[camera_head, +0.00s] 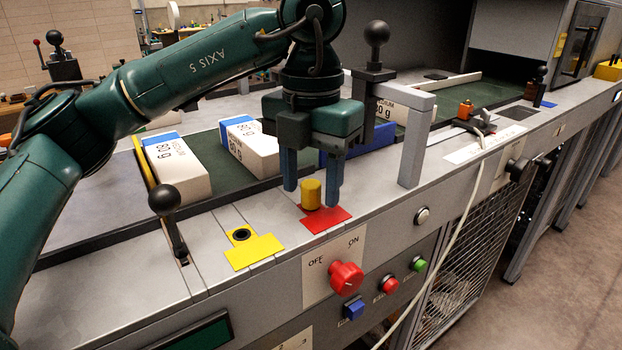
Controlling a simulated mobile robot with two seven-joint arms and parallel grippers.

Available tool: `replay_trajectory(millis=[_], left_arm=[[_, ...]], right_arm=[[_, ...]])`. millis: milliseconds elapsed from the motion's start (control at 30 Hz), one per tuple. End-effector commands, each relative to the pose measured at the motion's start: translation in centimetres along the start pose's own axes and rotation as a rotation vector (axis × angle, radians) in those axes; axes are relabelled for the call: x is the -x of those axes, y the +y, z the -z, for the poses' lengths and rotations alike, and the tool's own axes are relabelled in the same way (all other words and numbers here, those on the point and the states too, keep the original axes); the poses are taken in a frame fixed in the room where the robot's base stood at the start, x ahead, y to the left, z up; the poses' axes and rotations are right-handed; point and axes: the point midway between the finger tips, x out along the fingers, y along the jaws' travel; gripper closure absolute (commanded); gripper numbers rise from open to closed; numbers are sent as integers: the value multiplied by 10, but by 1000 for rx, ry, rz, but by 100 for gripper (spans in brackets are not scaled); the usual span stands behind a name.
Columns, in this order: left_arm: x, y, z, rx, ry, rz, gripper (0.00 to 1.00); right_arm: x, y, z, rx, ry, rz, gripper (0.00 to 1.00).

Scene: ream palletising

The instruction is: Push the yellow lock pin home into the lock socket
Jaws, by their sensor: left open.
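The yellow lock pin (311,194) stands upright on the machine's front ledge, at a red plate (326,222). Whether its lower end is in a hole there is hidden. My left gripper (311,198) points down with its two blue-grey fingers open, one on each side of the pin. A gap shows between the pin and each finger. To the left, a yellow plate (255,253) lies by a round dark-ringed socket (241,235), which is empty. I cannot tell from the picture which opening is the lock socket. My right gripper is not in view.
A black ball-knob lever (164,200) stands at left. A grey post (416,140) rises right of my gripper. Paper reams (176,165) lie on the green belt behind. A red OFF/ON knob (346,278) is on the front panel. A pale cable (462,225) hangs over the edge.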

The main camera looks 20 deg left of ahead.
Motion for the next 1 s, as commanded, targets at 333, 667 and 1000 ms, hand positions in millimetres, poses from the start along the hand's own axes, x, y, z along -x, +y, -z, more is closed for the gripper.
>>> replay_trajectory(millis=[333,667,1000], left_arm=[[93,0,0,3,-10,0,52],[127,0,1,0,-6,1,52],[128,0,1,0,-6,2,52]], right_arm=[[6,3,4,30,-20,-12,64],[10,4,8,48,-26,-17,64],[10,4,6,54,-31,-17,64]])
